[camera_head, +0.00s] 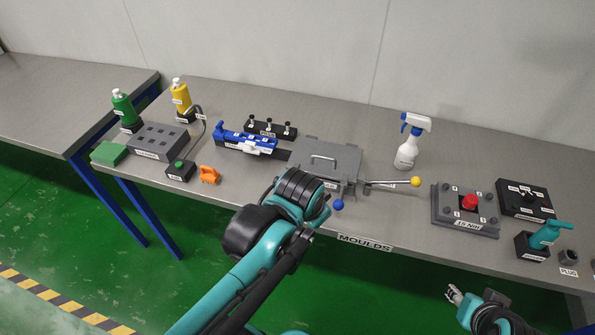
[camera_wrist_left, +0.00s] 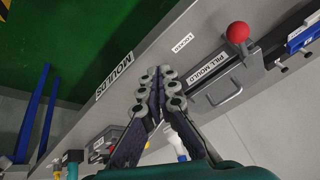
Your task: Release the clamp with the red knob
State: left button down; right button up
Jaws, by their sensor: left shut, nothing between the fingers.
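In the left wrist view a red knob (camera_wrist_left: 238,32) tops a short metal lever beside the grey mould marked PILL MOULD (camera_wrist_left: 209,67). In the head view my left arm hides the red knob; the grey mould with a handle (camera_head: 327,158) shows behind the arm. My left gripper (camera_wrist_left: 160,75) is shut and empty, over the table's front part, with its fingertips apart from the knob in the picture. My right gripper (camera_head: 454,293) is at the lower right, in front of the table; its fingers are too small to read.
A yellow-ball lever (camera_head: 415,181) and a blue ball (camera_head: 338,204) are near the mould. A LOCKED label (camera_wrist_left: 183,43) lies on the table near the knob. A block with a red button (camera_head: 470,202) and a spray bottle (camera_head: 409,143) stand to the right.

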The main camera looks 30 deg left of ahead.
pick_arm(q)
jog(key=w+a+r+m+g+y+p, duration=0.2)
jog(key=w+r+m+g+p, duration=0.4)
jog(key=w+m+p, duration=0.4)
jog(key=a+r+m+p, duration=0.1)
jog(key=p, duration=0.2)
jog(key=shift+a+r+m+y, duration=0.25)
jog(key=shift+r+m+y, duration=0.05)
jog(key=shift+r, duration=0.1)
jog(key=shift+f, duration=0.1)
jog(key=s+a+f+b, duration=0.1)
jog(key=a+f+b, duration=0.2)
jog(key=a+f, duration=0.3)
jog(key=x, duration=0.4)
jog(key=shift+d, duration=0.2)
